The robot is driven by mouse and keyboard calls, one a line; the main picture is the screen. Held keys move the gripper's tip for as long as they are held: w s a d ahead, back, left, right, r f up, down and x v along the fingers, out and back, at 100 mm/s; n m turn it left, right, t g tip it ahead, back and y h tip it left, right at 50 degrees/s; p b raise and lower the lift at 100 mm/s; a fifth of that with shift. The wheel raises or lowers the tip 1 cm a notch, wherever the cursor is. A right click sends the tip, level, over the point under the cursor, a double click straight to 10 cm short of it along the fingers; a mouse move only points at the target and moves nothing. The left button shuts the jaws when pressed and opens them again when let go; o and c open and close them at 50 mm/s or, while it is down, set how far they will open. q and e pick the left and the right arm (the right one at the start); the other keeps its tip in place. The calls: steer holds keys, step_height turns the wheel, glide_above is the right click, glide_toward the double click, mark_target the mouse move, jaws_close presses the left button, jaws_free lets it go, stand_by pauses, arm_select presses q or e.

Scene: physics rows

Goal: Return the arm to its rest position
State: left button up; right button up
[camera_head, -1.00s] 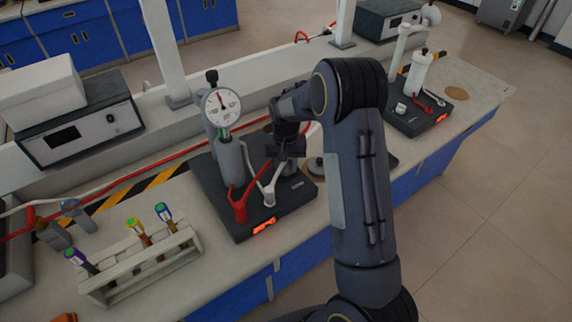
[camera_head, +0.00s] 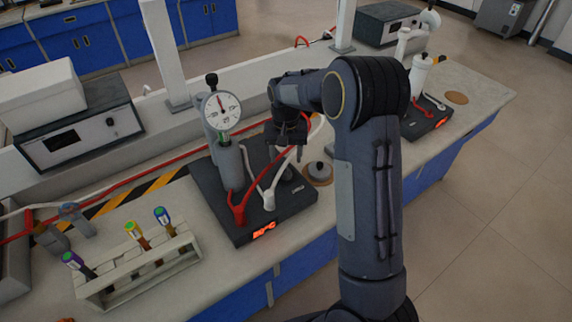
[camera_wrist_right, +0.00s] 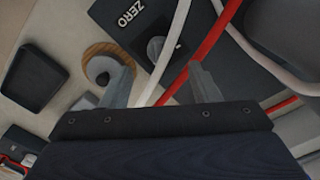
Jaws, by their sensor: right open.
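My right arm (camera_head: 372,190) comes in from the lower right of the head view and bends over at the top toward the bench. Its right gripper (camera_head: 287,150) hangs above the black base of the dial gauge stand (camera_head: 210,185). In the right wrist view the two fingers of the right gripper (camera_wrist_right: 160,85) are apart with nothing held between them. Red and white cables (camera_wrist_right: 200,55) pass beyond the fingers, and I cannot tell whether they touch. The left gripper is not in view.
A round dial gauge (camera_head: 221,111) stands by the gripper. A test tube rack (camera_head: 140,265) with capped tubes is at the lower left. A small weight on a wooden disc (camera_head: 318,172) lies right of the base. A second device (camera_head: 420,110) stands farther right.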

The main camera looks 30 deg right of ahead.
steer(key=shift+r, duration=0.85)
steer(key=shift+s+r, duration=0.15)
steer(key=s+a+r+n+t+y, duration=0.1)
steer(key=s+a+r+t+y, duration=0.15)
steer(key=s+r, duration=0.4)
steer(key=s+a+r+n+t+y, duration=0.1)
steer(key=s+a+r, duration=0.25)
steer(key=s, duration=0.65)
steer(key=s+a+n+t, duration=0.1)
steer(key=s+a, duration=0.1)
steer(key=s, duration=0.4)
steer(key=s+a+f+n+t, duration=0.1)
steer(key=s+a, duration=0.2)
steer(key=s, duration=0.3)
steer(key=shift+a+f, duration=0.3)
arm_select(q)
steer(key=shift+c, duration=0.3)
